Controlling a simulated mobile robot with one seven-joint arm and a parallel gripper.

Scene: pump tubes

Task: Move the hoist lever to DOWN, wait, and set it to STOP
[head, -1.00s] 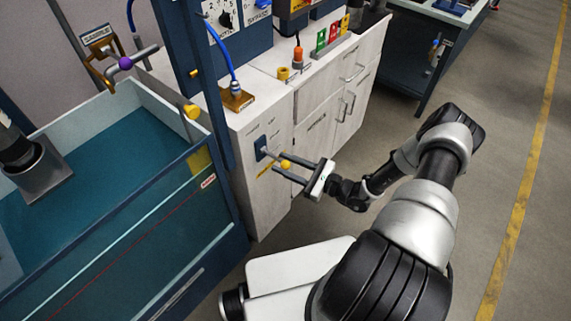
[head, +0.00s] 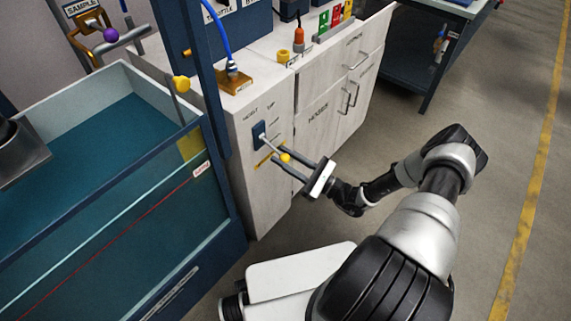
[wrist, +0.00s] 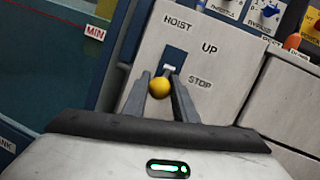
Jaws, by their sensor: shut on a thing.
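The hoist lever has a yellow ball knob (head: 285,157) on a thin rod that comes out of a dark blue plate (head: 259,135) on the white cabinet's side. In the wrist view the yellow knob (wrist: 159,87) sits between the fingertips, in front of the blue slot plate (wrist: 175,60). HOIST and UP labels (wrist: 209,48) are above and right of it, and a STOP label (wrist: 200,82) is to its right. Lower labels are hidden by my gripper. My gripper (head: 288,160) is shut on the knob.
A teal-walled tank (head: 110,180) with a MIN mark stands at the left, close to the cabinet. The white cabinet (head: 330,115) has drawers and handles at right. Open floor lies to the right.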

